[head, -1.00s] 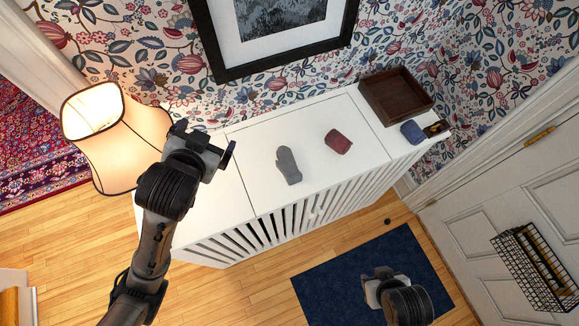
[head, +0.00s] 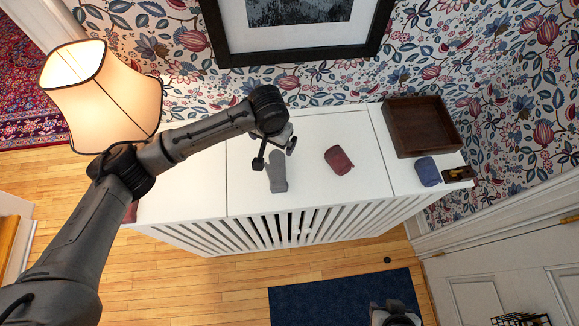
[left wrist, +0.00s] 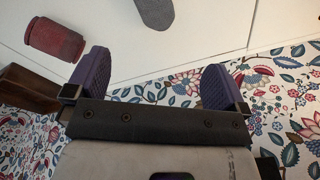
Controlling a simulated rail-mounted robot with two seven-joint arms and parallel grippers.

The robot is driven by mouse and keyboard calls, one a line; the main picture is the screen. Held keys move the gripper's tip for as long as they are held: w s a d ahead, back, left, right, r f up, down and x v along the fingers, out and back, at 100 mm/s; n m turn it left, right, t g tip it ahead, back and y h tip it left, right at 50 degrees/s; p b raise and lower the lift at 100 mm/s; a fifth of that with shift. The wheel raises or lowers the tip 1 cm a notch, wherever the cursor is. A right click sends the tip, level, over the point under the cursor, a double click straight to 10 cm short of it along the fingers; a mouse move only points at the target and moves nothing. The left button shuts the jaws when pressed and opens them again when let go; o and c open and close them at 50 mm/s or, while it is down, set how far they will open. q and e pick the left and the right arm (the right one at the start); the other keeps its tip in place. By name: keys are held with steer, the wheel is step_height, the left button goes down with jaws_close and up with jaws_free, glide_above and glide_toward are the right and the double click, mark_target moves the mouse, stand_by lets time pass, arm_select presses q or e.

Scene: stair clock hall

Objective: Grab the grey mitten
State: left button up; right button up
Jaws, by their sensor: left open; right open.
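The grey mitten (head: 277,176) lies flat on the white slatted radiator cover, left of the dark red roll. My left gripper (head: 275,153) is open and empty above the mitten's wall-side end and hides part of it. In the left wrist view the mitten (left wrist: 155,10) shows at the top edge, cut off, beyond the purple fingertips of the open left gripper (left wrist: 155,78). It is apart from the fingers there. My right gripper (head: 392,314) is at the bottom edge over the blue mat, mostly out of frame and away from the mitten.
The white cover (head: 330,127) also bears the dark red roll (head: 338,160), a blue roll (head: 427,171), a brown wooden tray (head: 422,125) and a small dark thing with brass (head: 458,174). A lit lamp (head: 103,95) stands at left. A framed picture (head: 297,53) hangs above.

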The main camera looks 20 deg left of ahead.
mark_target(276, 167)
arm_select(q)
steer(key=f+n, duration=0.2)
steer(key=f, duration=0.2)
steer(key=s+f+n+g, duration=0.1)
steer(key=f+n, duration=0.1)
steer(key=f, duration=0.3)
steer(key=f+n, duration=0.2)
steer(key=f, duration=0.3)
steer(key=shift+s+d+f+n+g, duration=0.1)
steer(key=shift+s+d+n+g, duration=0.1)
steer(key=shift+d+n+g, duration=0.1)
steer(key=shift+c, duration=0.4)
steer(key=c, duration=0.9)
